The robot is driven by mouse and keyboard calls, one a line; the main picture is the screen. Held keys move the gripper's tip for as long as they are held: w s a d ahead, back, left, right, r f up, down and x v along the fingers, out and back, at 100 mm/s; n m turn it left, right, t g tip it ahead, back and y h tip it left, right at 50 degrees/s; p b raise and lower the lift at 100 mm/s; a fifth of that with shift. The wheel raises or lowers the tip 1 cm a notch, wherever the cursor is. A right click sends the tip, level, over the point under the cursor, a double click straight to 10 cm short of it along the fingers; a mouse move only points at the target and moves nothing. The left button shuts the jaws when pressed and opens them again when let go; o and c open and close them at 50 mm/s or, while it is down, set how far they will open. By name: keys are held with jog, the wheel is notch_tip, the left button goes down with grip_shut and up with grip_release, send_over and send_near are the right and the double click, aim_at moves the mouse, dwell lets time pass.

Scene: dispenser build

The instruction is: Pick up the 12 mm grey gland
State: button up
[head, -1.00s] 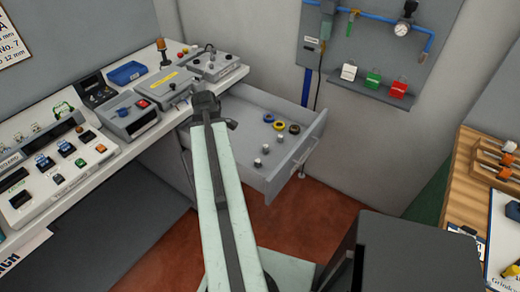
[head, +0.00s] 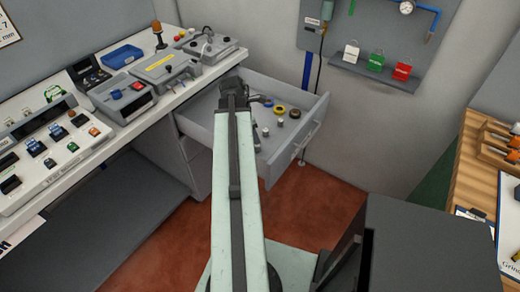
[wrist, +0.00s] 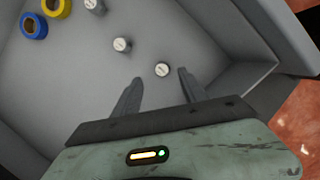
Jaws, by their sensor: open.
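Three small grey glands stand in the open grey drawer (head: 199,121). In the wrist view the nearest gland (wrist: 162,69) is just ahead of my gripper (wrist: 159,77), roughly between the fingertips. A second gland (wrist: 122,44) is farther up and left, and a third (wrist: 92,4) is cut by the top edge. The head view shows two of them, one gland (head: 281,122) and another gland (head: 266,131); my arm hides the other. I cannot read which is 12 mm. My gripper is open and empty, with its fingers apart.
A blue ring (wrist: 33,25) and a yellow ring (wrist: 56,7) lie in the drawer beyond the glands. A dark brown ring (head: 295,113) lies beside them. The drawer's wall (wrist: 246,80) stands close to the right finger. A bench with instruments (head: 125,95) is at left.

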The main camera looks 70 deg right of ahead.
aim_at(259, 146)
jog(key=b+x, duration=0.2)
jog(key=shift+f+b, duration=0.35)
jog(key=shift+f, duration=0.05)
jog(key=b+x, duration=0.5)
jog(key=shift+s+a, duration=0.15)
jog(key=shift+s, duration=0.15)
jog(key=shift+r, duration=0.1)
jog(key=shift+c, duration=0.3)
grip_shut()
